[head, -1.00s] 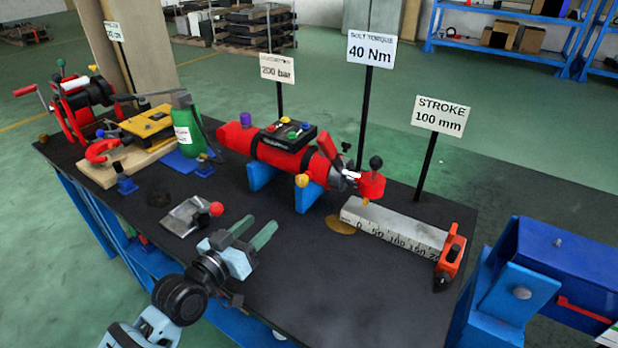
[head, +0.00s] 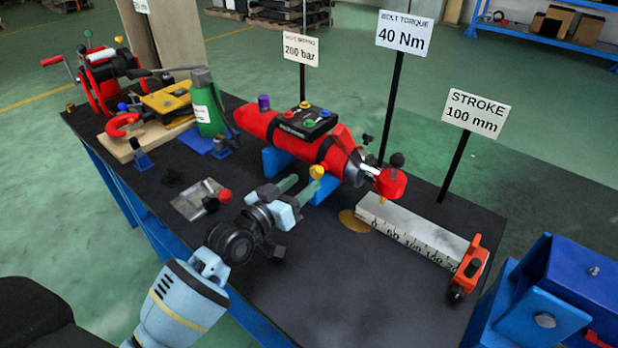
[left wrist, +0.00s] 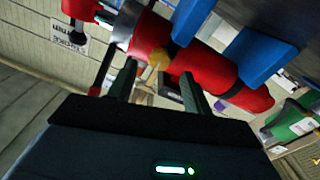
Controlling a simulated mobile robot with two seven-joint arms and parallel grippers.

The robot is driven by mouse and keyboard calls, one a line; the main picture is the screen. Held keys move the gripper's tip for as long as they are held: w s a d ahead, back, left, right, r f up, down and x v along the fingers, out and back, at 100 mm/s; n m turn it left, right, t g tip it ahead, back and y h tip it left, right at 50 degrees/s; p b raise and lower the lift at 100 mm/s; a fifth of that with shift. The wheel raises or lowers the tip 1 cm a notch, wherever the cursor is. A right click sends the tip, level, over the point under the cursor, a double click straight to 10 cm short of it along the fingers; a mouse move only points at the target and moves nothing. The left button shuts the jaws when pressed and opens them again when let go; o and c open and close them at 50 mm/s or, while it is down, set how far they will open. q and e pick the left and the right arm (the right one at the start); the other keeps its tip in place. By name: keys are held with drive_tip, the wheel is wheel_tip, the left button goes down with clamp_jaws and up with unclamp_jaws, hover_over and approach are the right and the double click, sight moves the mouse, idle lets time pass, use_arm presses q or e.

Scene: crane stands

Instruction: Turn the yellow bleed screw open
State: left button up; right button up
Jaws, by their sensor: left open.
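The yellow bleed screw (head: 317,172) sticks out from the near side of the red cylinder (head: 262,125), close to its right end. My left gripper (head: 300,187) is open, and its two green fingers point at the screw. In the head view the fingertips are close to the screw. In the left wrist view the yellow screw (left wrist: 158,60) lies ahead between the two fingers (left wrist: 158,75), against the red cylinder body. I cannot tell whether the fingers touch it. My right gripper is not in view.
Blue supports (head: 283,163) hold the cylinder on the black bench top (head: 290,270). A stroke ruler block (head: 410,228) lies to the right. A metal plate with a red knob (head: 200,200) lies left of my gripper. A green bottle (head: 207,105) stands further back.

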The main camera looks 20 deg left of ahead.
sight(314, 174)
use_arm(q)
drive_tip(key=shift+x, duration=1.1)
drive_tip(key=shift+w+d, duration=0.15)
drive_tip(key=shift+w, duration=0.35)
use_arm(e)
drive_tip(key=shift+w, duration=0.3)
use_arm(q)
drive_tip(key=c, duration=1)
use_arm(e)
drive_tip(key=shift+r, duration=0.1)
